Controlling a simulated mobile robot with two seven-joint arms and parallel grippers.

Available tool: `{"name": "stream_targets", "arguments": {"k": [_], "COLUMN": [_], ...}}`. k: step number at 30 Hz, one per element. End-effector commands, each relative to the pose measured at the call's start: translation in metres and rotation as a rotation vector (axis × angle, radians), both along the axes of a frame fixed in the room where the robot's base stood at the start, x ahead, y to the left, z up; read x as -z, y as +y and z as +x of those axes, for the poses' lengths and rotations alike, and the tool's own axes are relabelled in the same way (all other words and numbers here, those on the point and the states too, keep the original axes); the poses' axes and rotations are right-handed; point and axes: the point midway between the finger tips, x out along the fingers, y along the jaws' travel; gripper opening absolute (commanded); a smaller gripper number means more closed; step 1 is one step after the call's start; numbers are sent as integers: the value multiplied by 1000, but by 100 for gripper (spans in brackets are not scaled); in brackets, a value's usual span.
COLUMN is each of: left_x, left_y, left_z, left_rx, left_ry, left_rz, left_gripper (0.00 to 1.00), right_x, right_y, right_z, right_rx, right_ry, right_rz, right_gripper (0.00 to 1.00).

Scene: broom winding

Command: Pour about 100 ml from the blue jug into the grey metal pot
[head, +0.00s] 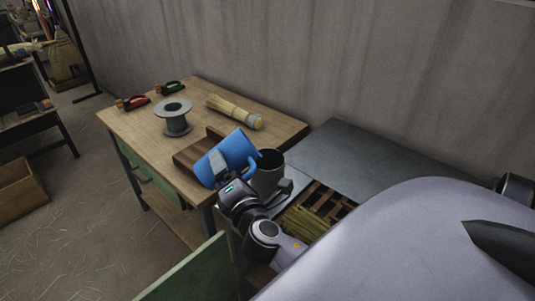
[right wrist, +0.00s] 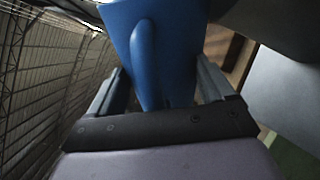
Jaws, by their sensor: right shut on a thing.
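The blue jug (head: 232,153) is off the table, tilted with its upper end to the right, close beside the grey metal pot (head: 267,178) in the head view. My right gripper (head: 220,167) is shut on the jug. The jug also fills the upper middle of the right wrist view (right wrist: 175,45), between the fingers (right wrist: 160,92). The pot stands upright with its dark opening up. I cannot see the jug's contents or a stream, nor the level in the pot. My left gripper is not in view.
A grey metal surface (head: 375,160) and a slotted tray of straw (head: 315,215) lie to the right.

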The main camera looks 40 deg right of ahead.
Motion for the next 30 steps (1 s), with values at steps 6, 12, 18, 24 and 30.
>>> {"name": "stream_targets", "arguments": {"k": [6,12,18,24,30], "left_x": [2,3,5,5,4], "left_y": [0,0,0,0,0], "left_z": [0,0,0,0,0], "left_rx": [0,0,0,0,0], "left_ry": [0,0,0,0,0], "left_rz": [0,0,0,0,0], "left_gripper": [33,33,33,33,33], "right_x": [-1,-1,-1,-1,-1], "right_y": [0,0,0,0,0], "right_z": [0,0,0,0,0], "right_rx": [0,0,0,-1,0], "right_ry": [-8,-12,-16,-19,-15], "right_rz": [12,22,33,43,34], "right_gripper": [35,35,35,35,35]}}
